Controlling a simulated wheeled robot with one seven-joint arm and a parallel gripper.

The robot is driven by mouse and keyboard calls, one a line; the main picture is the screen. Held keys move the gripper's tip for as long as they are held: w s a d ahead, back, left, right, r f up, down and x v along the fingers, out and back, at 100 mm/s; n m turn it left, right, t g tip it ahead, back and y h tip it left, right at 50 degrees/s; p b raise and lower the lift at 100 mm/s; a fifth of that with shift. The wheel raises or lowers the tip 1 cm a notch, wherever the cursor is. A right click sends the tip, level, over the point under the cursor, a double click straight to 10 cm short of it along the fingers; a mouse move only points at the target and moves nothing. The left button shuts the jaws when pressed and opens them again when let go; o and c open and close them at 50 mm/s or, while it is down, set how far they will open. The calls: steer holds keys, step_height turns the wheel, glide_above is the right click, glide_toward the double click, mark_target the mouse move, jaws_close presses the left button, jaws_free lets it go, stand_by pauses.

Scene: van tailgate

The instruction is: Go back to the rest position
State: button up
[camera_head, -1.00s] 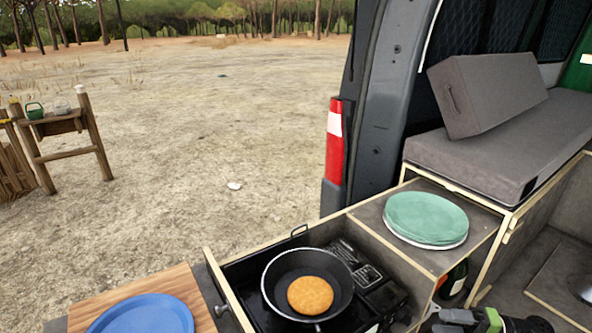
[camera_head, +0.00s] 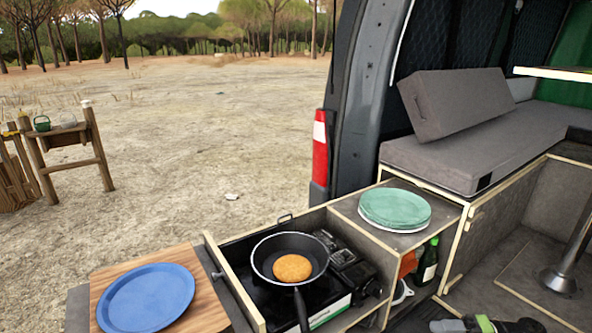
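My gripper's fingers do not show in this view. A piece of what looks like my own arm, grey and black with a green part, shows at the bottom edge right of centre. A black frying pan (camera_head: 262,270) rests on the stove, with its handle toward me. A round golden-brown patty or pancake (camera_head: 293,268) lies flat inside the pan.
A blue plate (camera_head: 146,300) lies on a wooden board (camera_head: 210,306) at lower left. Stacked green plates (camera_head: 395,208) sit on the counter right of the camp stove (camera_head: 349,272). A dark bottle (camera_head: 428,264) stands below. A metal post (camera_head: 570,250) rises at right.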

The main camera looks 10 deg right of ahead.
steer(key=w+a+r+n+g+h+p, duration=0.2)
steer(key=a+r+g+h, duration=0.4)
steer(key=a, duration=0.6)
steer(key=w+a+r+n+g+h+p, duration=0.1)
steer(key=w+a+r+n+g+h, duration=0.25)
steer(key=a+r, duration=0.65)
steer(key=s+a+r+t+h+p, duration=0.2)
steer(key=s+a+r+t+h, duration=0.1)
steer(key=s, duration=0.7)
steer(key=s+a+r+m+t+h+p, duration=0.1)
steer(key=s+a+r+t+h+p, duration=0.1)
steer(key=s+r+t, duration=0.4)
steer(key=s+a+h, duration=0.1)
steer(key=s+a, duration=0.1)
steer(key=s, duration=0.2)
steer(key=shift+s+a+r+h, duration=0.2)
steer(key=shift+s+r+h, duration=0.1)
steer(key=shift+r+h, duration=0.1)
